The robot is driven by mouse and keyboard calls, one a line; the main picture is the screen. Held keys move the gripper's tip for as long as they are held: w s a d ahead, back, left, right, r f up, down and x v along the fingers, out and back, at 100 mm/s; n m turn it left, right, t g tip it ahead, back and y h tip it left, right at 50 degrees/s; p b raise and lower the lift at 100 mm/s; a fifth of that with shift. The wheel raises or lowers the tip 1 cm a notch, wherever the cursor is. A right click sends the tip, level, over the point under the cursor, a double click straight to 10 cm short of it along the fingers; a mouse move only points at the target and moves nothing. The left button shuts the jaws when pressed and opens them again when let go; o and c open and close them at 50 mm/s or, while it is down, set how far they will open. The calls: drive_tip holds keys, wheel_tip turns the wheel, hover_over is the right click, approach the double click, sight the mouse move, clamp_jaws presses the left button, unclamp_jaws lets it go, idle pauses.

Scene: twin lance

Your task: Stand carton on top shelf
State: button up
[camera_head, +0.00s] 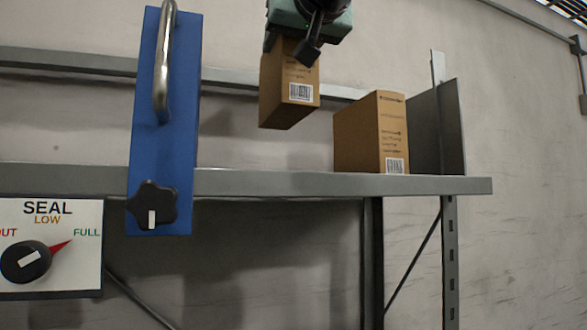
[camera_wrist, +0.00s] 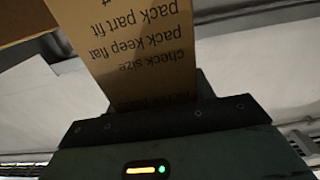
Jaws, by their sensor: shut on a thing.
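A brown carton (camera_head: 289,91) with a barcode label hangs from my gripper (camera_head: 306,42), which is shut on its upper part. The held carton is slightly tilted, and its lower edge appears above the level of the top shelf (camera_head: 300,183). In the wrist view the carton (camera_wrist: 135,45) fills the space in front of my gripper, its printed text upside down. A second brown carton (camera_head: 372,135) stands upright on the shelf, to the right of the held one. The finger contact is partly hidden in the head view.
A grey upright plate (camera_head: 437,130) stands at the shelf's right end, beside the standing carton. A blue panel (camera_head: 165,110) with a metal handle and black knob is in front of the shelf at left. A dial panel (camera_head: 50,248) marked SEAL is at lower left.

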sight(290, 115)
wheel_tip(290, 115, down, 10)
drive_tip(key=b, duration=0.3)
drive_tip(key=shift+r, duration=0.15)
drive_tip(key=o, duration=1.2)
